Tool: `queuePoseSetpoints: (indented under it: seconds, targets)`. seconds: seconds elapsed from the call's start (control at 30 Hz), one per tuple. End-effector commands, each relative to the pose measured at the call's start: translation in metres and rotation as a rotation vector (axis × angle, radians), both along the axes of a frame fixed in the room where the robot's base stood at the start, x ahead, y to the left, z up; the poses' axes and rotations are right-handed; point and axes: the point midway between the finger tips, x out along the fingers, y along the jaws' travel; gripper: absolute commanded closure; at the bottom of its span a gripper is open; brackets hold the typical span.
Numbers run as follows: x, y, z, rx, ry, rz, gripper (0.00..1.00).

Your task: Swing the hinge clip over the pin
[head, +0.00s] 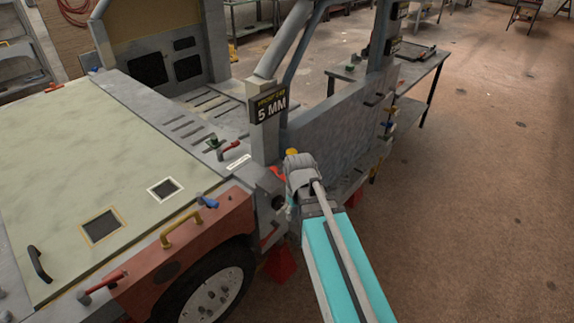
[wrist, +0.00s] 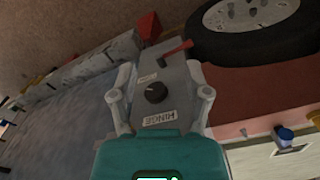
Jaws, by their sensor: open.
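In the wrist view a grey panel (wrist: 165,75) carries a label reading HINGE (wrist: 160,118), a round black knob (wrist: 156,92) and a red lever (wrist: 176,49). The red lever is likely the hinge clip; it slants up to the right above the knob. I cannot make out a separate pin. My gripper (wrist: 160,69) is open and empty, its two fingers on either side of the panel. I cannot tell whether they touch it. In the head view my arm covers much of this place, at the frame's front corner beside the wheel.
A tyre (head: 208,290) stands under the red fender (head: 205,240) to the left of my arm. Above the corner hangs a sign reading 5 MM (head: 270,104). A yellow handle (head: 180,228) juts from the fender. The floor (head: 480,190) on the right is open.

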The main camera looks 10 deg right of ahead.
Motion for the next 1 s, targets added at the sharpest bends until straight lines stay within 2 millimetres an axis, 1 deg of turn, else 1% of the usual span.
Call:
queuePoseSetpoints:
  seconds: [0.03,0.7,0.9,1.0]
  targets:
    - [0.010,0.000,0.021,0.000,0.000,0.032,0.38]
    - [0.090,0.001,0.152,0.000,0.000,0.498,0.38]
    - [0.108,0.001,0.180,0.000,0.000,0.611,0.38]
    - [0.114,0.001,0.188,0.000,0.000,0.648,0.38]
